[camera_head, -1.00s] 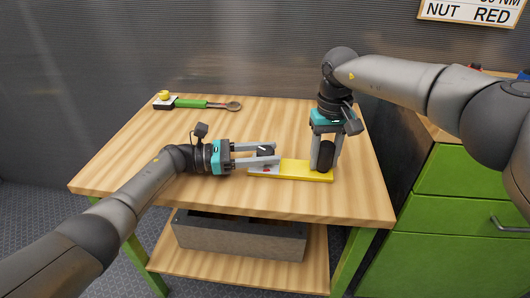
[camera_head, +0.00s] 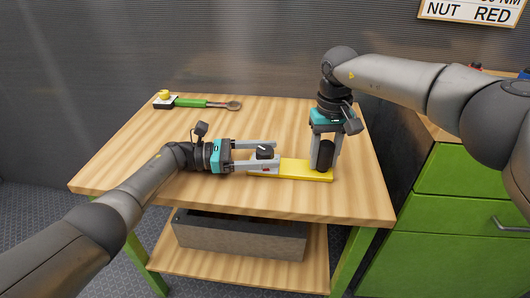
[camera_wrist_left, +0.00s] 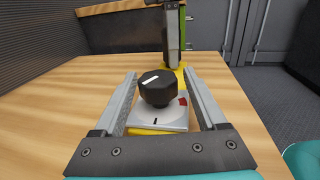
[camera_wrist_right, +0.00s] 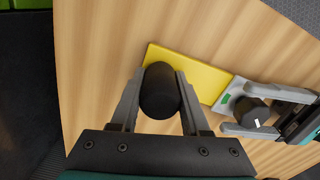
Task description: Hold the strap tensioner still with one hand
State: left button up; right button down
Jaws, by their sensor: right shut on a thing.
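The strap tensioner has a yellow base bar (camera_head: 300,171) lying on the wooden bench. A grey dial plate with a faceted black knob (camera_head: 264,152) sits at its left end, and a black upright grip (camera_head: 325,155) stands at its right end. My right gripper (camera_head: 325,168) comes from above and is shut on this grip; the right wrist view shows the grip (camera_wrist_right: 159,91) between its fingers. My left gripper (camera_head: 277,157) lies low and open, one finger on each side of the knob. In the left wrist view, gaps show between the fingers and the knob (camera_wrist_left: 158,88); its white mark points up and right.
A green-handled tool (camera_head: 192,103) with a round brown end lies at the back left of the bench. Beside it is a small box with a yellow button (camera_head: 164,94). A grey bin (camera_head: 240,240) sits on the lower shelf. Green drawers (camera_head: 440,215) stand at the right.

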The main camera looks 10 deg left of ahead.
pick_arm(q)
jog(key=shift+o, duration=0.4)
jog(key=shift+a+r, duration=0.1)
jog(key=a, duration=0.4)
jog(key=s+a, duration=0.1)
jog(key=a, duration=0.2)
jog(key=s+a, duration=0.1)
jog(key=a, duration=0.3)
jog(key=shift+s+a, duration=0.1)
jog(key=shift+a, duration=0.2)
